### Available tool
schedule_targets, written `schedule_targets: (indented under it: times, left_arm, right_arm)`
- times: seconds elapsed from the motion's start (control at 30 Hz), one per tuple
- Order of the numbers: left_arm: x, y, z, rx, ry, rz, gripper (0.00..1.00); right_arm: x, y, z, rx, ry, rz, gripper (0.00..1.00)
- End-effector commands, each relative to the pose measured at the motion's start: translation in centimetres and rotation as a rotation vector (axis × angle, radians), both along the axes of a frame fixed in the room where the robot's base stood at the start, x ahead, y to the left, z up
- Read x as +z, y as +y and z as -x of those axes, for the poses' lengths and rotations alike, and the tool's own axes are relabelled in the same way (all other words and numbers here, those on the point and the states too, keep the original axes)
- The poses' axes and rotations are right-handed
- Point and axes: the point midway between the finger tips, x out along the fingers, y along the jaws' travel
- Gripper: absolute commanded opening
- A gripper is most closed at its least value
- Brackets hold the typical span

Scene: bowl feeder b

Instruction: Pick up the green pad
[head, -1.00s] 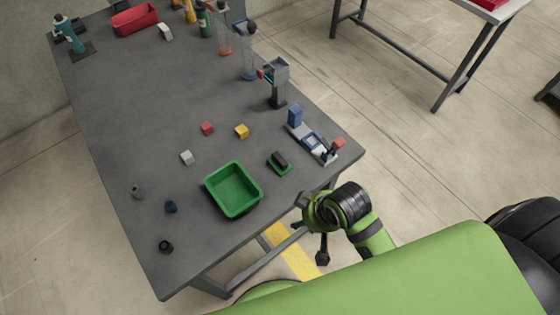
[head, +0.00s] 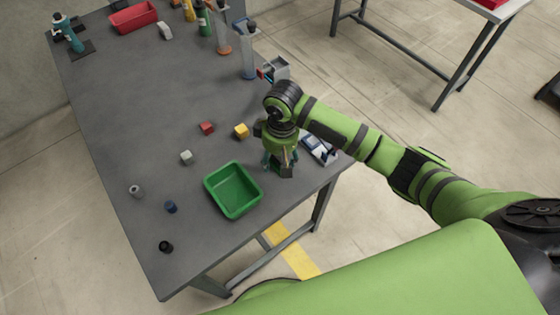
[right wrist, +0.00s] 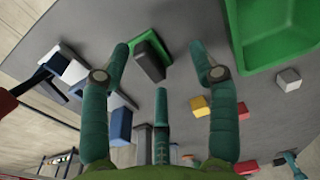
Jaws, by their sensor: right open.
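The green pad (right wrist: 152,37) lies on the grey table with a dark block (right wrist: 149,63) on it, seen in the right wrist view. In the head view my right gripper hides most or all of the pad and block. My right gripper (head: 280,164) points down over that spot. It is open, with its fingers (right wrist: 159,60) spread and nothing held between them. In the wrist view the pad and block show between the two outer fingers, beyond the tips. I cannot tell the exact height left above the block. My left gripper is not in view.
A green tray (head: 211,198) stands just left of the gripper. A yellow block (head: 241,131), a red block (head: 207,128) and a white block (head: 186,157) lie behind and left. A fixture with a blue block (right wrist: 121,126) is close on the right, near the table edge.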

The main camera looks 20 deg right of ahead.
Motion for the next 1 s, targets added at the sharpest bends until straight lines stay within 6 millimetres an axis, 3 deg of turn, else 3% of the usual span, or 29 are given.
schedule_targets:
  times: [0.03, 0.2, 0.47, 0.73, 1.0]
  left_arm:
    - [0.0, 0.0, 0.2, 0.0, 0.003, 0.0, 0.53]
    - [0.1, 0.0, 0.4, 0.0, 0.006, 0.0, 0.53]
    - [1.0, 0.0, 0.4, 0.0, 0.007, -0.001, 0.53]
    - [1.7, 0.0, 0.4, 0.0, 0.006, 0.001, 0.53]
    - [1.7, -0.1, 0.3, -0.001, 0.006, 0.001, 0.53]
  right_arm:
    - [0.6, -0.9, -1.0, -0.017, 0.003, 0.022, 0.61]
    - [0.9, -2.2, -2.0, -0.051, 0.024, 0.052, 0.61]
    - [-1.5, -2.2, -2.3, -0.054, 0.025, 0.054, 0.61]
    - [-5.2, -2.1, -2.6, -0.052, 0.025, 0.053, 0.61]
    - [-5.8, -2.2, -2.6, -0.051, 0.021, 0.052, 0.61]
